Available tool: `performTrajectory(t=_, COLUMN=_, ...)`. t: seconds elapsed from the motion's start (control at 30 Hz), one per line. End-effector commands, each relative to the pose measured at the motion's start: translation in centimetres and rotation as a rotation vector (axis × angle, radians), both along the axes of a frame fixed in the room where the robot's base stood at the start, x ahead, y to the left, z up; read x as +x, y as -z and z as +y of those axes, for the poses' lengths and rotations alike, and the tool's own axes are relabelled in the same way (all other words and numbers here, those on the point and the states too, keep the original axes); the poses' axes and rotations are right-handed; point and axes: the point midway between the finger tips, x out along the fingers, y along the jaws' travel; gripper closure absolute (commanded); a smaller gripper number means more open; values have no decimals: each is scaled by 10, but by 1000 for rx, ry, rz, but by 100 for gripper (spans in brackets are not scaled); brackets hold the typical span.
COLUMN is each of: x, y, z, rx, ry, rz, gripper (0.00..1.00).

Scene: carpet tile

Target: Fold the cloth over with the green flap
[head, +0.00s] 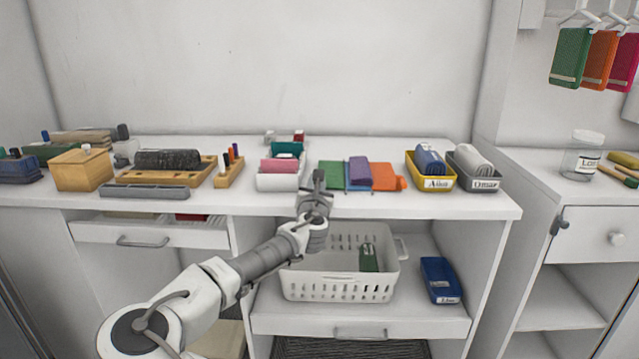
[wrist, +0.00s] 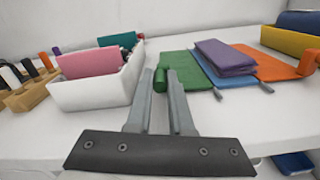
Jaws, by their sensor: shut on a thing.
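A flat folding board lies on the white counter, with a green flap (head: 331,175) on its left, a blue middle panel (wrist: 212,72) and an orange flap (head: 386,178) on its right. The folded purple cloth (head: 357,173) lies on the middle panel; it also shows in the wrist view (wrist: 225,57). The green flap lies flat in the wrist view (wrist: 192,75). My gripper (head: 319,175) is at the flap's left edge. In the wrist view its fingers (wrist: 161,76) are shut on the flap's green tab, which is partly hidden between them.
A white bin (head: 263,182) with pink and teal cloths stands just left of my gripper. Yellow (head: 437,184) and dark grey (head: 475,184) labelled trays with rolled cloths stand right of the board. A white basket (head: 340,285) sits on the shelf below. The counter's front edge is close.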

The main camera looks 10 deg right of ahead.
Motion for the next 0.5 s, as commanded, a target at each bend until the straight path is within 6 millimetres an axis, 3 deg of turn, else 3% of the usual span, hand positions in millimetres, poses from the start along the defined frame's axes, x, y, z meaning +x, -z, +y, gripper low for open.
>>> performTrajectory(t=0.5, x=2, y=4, z=5, rx=-52, ry=-7, rz=15, gripper=100)
